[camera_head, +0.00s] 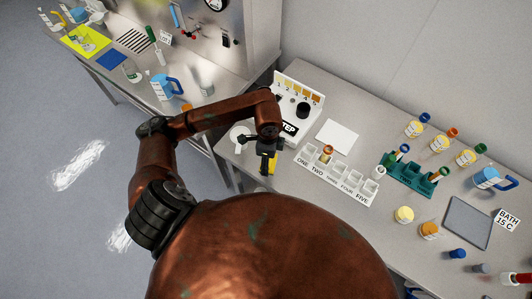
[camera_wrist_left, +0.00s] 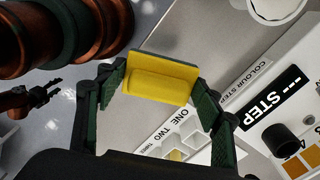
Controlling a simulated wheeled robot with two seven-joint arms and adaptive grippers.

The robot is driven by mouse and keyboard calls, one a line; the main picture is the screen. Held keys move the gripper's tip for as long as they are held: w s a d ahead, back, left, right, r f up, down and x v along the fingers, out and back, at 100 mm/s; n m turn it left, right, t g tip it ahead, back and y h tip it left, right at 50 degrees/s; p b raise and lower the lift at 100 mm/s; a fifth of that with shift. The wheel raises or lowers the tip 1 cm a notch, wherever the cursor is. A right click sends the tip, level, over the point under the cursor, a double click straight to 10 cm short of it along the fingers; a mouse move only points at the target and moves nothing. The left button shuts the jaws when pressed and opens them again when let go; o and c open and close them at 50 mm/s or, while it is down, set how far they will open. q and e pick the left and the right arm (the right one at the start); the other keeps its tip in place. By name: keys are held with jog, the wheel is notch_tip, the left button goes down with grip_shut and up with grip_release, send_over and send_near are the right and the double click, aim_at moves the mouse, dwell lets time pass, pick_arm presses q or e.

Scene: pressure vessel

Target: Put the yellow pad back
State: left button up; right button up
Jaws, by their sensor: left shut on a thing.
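My left gripper (camera_head: 266,160) is over the near-left edge of the right-hand bench, beside the STEP box. It is shut on the yellow pad (camera_wrist_left: 160,80), a yellow block with a raised ridge and a thin grey edge, held between the two fingers in the left wrist view. In the head view only a small yellow part of the pad (camera_head: 272,167) shows past the gripper. What looks like my right gripper (camera_wrist_left: 40,95) appears small and dark at the left of the wrist view; its fingers are too small to read.
The white STEP box (camera_head: 290,122) stands beside the gripper. A white rack labelled ONE to FIVE (camera_head: 340,182) is to its right, and a white round dish (camera_head: 240,138) to its left. A green rack (camera_head: 410,178) and several capped bottles lie farther right. A white square (camera_head: 337,137) lies behind.

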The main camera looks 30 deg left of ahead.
pick_arm(q)
jog(key=w+a+f, duration=0.1)
jog(key=w+f, duration=0.1)
jog(key=w+a+f, duration=0.1)
jog(key=w+f, duration=0.1)
jog(key=w+a+f+p, duration=0.1)
jog(key=a+f, duration=0.1)
jog(key=shift+w, duration=0.4)
jog(key=shift+w+a+f, duration=0.35)
jog(key=shift+w+f, duration=0.05)
jog(key=shift+f, duration=0.25)
notch_tip(320, 180, down, 2)
jog(key=shift+f+p, duration=0.1)
jog(key=shift+p, duration=0.65)
jog(key=shift+f, duration=0.45)
jog(key=shift+f, duration=0.15)
jog(key=o, duration=1.1)
jog(key=shift+o, duration=0.2)
